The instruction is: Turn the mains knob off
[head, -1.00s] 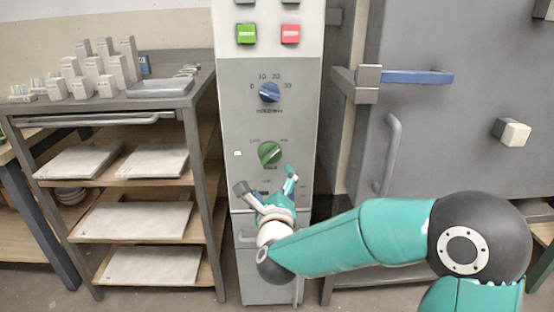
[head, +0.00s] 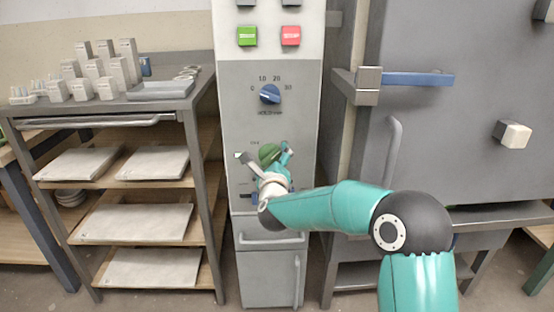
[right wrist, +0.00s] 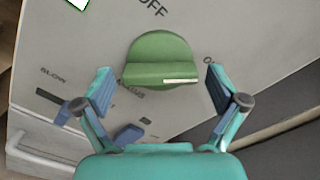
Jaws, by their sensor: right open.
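The green mains knob (head: 269,153) is on the front of the grey control panel (head: 236,128), below a blue dial. In the right wrist view the knob (right wrist: 158,60) has a raised bar with a white mark at one end, and "OFF" is printed on the panel above it. My right gripper (head: 266,157) is at the knob in the head view and hides its lower part. In the right wrist view the gripper (right wrist: 160,90) is open, with one finger on each side of the knob and a gap to both. My left gripper is not in view.
The blue dial (head: 270,94) sits above the knob, with a green button (head: 247,36) and a red button (head: 290,36) higher up. A grey rack (head: 202,130) with slabs stands on the left. A large grey door with a handle (head: 393,150) is on the right.

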